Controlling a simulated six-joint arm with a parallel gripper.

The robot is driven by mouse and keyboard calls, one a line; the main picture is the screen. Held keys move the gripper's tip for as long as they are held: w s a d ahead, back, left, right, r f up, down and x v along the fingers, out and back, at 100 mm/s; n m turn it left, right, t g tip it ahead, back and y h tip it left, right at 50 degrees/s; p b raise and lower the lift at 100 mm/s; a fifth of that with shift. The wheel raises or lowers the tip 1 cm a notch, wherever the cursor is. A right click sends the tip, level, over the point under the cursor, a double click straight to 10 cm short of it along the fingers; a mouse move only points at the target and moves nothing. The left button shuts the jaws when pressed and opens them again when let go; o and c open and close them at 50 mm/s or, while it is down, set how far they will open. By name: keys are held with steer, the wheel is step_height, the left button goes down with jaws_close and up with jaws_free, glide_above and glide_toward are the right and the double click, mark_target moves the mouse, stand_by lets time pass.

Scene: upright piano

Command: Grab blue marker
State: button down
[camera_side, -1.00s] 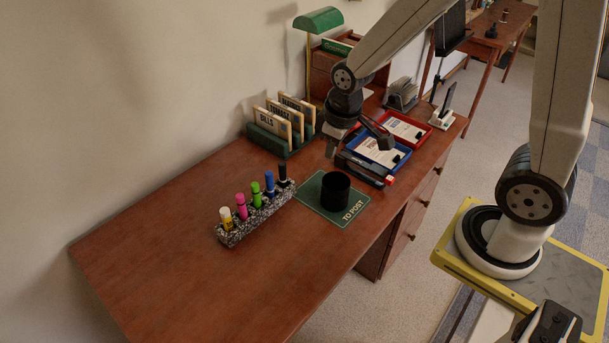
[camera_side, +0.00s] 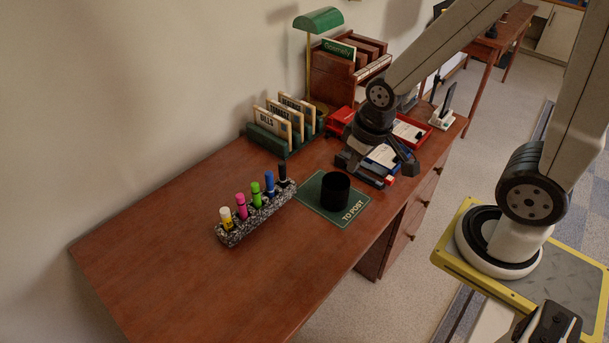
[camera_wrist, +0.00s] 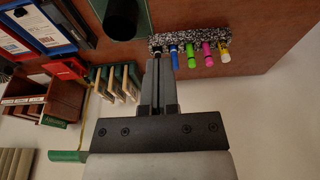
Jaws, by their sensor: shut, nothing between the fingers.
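The blue marker (camera_side: 269,183) stands upright in a speckled holder (camera_side: 233,237) on the desk, between a green marker (camera_side: 256,195) and a black-capped marker (camera_side: 282,174). My gripper (camera_side: 347,161) is up to the right of the holder, above the tray area, well apart from the marker. In the wrist view my fingers (camera_wrist: 159,63) are shut together and empty. There they point toward the holder (camera_wrist: 187,40), and the blue marker (camera_wrist: 174,60) appears just right of the fingertips. The fingers partly cover the black-capped marker in that view.
Pink (camera_side: 241,207) and yellow (camera_side: 226,219) markers share the holder. A black cup (camera_side: 336,191) stands on a green mat (camera_side: 349,212). A letter rack (camera_side: 283,127) and green lamp (camera_side: 318,19) stand behind. The desk's front left is clear.

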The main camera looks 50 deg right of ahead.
steer(key=c, duration=0.7)
jaws_free()
steer(key=shift+w+f+n+t+y, duration=0.65)
steer(key=shift+w+f+t, duration=1.1)
steer(key=shift+w+f, duration=0.8)
steer(key=shift+w+f+n+t+y, duration=0.65)
steer(key=shift+w+f+t, duration=1.3)
steer(key=shift+w, duration=0.95)
steer(key=shift+w+f+n+t+y, duration=0.65)
steer(key=shift+w+f+t, duration=0.85)
steer(key=shift+w+f, duration=1.2)
steer(key=shift+x, duration=1.3)
